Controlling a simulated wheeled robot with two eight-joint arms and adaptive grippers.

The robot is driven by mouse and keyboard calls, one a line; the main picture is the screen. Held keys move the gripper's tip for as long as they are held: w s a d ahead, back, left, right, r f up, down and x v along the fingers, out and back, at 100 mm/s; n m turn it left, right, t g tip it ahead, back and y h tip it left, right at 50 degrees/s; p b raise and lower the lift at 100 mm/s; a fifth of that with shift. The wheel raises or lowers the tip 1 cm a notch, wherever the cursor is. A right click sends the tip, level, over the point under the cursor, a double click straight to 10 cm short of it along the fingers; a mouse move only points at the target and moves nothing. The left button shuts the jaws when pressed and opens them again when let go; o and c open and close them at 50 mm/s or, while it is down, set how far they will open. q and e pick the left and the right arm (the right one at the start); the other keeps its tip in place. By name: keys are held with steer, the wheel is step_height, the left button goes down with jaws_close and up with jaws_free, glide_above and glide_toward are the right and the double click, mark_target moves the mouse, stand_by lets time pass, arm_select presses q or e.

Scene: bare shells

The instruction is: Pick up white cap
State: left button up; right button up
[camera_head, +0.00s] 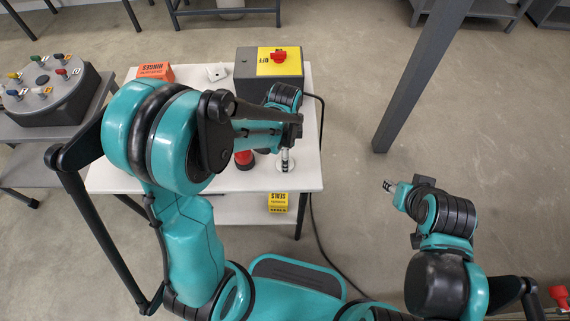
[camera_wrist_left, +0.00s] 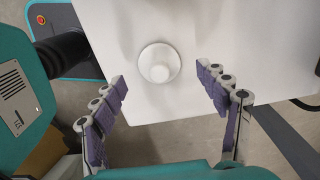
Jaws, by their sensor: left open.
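The white cap (camera_wrist_left: 160,63) is a round white piece with a wide rim and a smaller raised middle. It stands on the white table top (camera_wrist_left: 110,35), near the front edge. My left gripper (camera_wrist_left: 162,77) is open, with a purple-padded finger on each side below the cap in the wrist view; neither finger seems to touch it. In the head view my left gripper (camera_head: 285,158) points down over the cap, which it partly hides. My right gripper (camera_head: 389,186) is out over the floor to the right, away from the table; its jaws are too small to judge.
A red object (camera_head: 244,160) stands just left of the cap. At the back are a grey box with a yellow top and red knob (camera_head: 278,58), an orange hinges box (camera_head: 155,71) and a small white piece (camera_head: 216,71). A yellow seals box (camera_head: 278,202) sits on the lower shelf.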

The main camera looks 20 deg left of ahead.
arm_select(q)
step_height(320, 180, down, 3)
steer(key=shift+b, duration=0.45)
steer(key=shift+r, duration=0.1)
steer(key=c, duration=1.1)
steer(key=shift+r, duration=0.15)
